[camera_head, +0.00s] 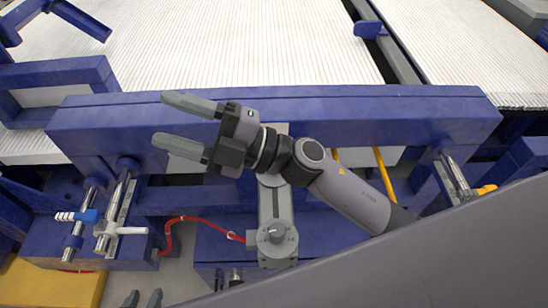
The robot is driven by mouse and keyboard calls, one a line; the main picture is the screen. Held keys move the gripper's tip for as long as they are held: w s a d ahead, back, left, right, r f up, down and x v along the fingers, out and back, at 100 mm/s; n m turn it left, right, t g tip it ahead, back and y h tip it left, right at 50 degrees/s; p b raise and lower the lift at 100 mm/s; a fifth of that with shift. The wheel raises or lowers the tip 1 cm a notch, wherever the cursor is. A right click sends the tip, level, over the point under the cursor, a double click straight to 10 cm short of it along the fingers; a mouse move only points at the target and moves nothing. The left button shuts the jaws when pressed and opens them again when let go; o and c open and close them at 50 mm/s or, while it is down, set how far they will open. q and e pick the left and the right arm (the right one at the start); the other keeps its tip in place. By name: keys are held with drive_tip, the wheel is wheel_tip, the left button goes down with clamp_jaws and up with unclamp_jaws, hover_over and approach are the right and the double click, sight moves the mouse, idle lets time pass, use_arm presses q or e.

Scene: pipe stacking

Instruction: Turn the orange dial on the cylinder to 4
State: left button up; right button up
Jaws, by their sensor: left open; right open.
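An orange-yellow piece (485,189) shows at the right beside a chrome cylinder (456,178); I cannot tell whether it is the dial, and no numbers are readable. My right gripper (169,122) is open and empty above the long blue beam, its two grey fingers pointing left, far to the left of the orange-yellow piece. My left gripper (142,299) is at the bottom edge, where only its two fingertips show, apart and with nothing visible between them.
A long blue beam (410,120) crosses the scene, with ribbed white surfaces (240,45) behind it. At the left are chrome rods with a blue handle (88,215) and a white handle (130,231). A red hose (168,230) runs to a grey fixture (278,243). A yellow block (50,285) lies lower left.

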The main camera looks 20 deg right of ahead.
drive_tip(key=s+a+f+n+g+h, duration=0.2)
drive_tip(key=s+f+n+g+h, duration=0.1)
drive_tip(key=f+n+g+h, duration=0.65)
drive_tip(key=w+d+f+h, duration=0.1)
drive_tip(key=w+d+h, duration=0.1)
drive_tip(key=d, duration=0.4)
drive_tip(key=w+d+f+n+h, duration=0.1)
drive_tip(key=w+d+f+h, duration=0.1)
drive_tip(key=d+h, duration=0.3)
drive_tip(key=w+d+f+t+h, duration=0.1)
drive_tip(key=w+d+h, duration=0.3)
drive_tip(key=d, duration=0.2)
drive_tip(key=shift+w+d+f, duration=0.2)
drive_tip(key=shift+d+f, duration=0.05)
drive_tip(key=shift+d, duration=0.1)
wheel_tip(320, 180, down, 7)
drive_tip(key=shift+r, duration=0.1)
drive_tip(key=shift+c, duration=0.3)
drive_tip(key=c, duration=1)
